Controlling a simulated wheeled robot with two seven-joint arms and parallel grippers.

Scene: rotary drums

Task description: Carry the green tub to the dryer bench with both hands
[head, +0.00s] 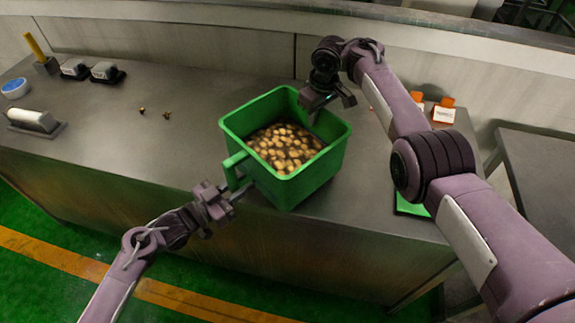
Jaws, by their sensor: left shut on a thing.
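The green tub (300,187) stands on a steel counter (150,155) near its front edge and holds many tan, nut-like pieces (284,147). My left gripper (232,194) is at the tub's front-left side, shut on the green handle (235,162) there. My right gripper (330,103) is at the tub's back-right rim, with its fingers apart. I cannot tell whether it touches the rim. No label shows which surface is the dryer bench.
A separate grey table (545,165) stands at the right, past a gap. Orange-and-white items (444,112) and a green flat thing (410,207) lie right of the tub. A white roll (34,120), blue bowl (15,88) and two small brown bits (166,115) are on the left.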

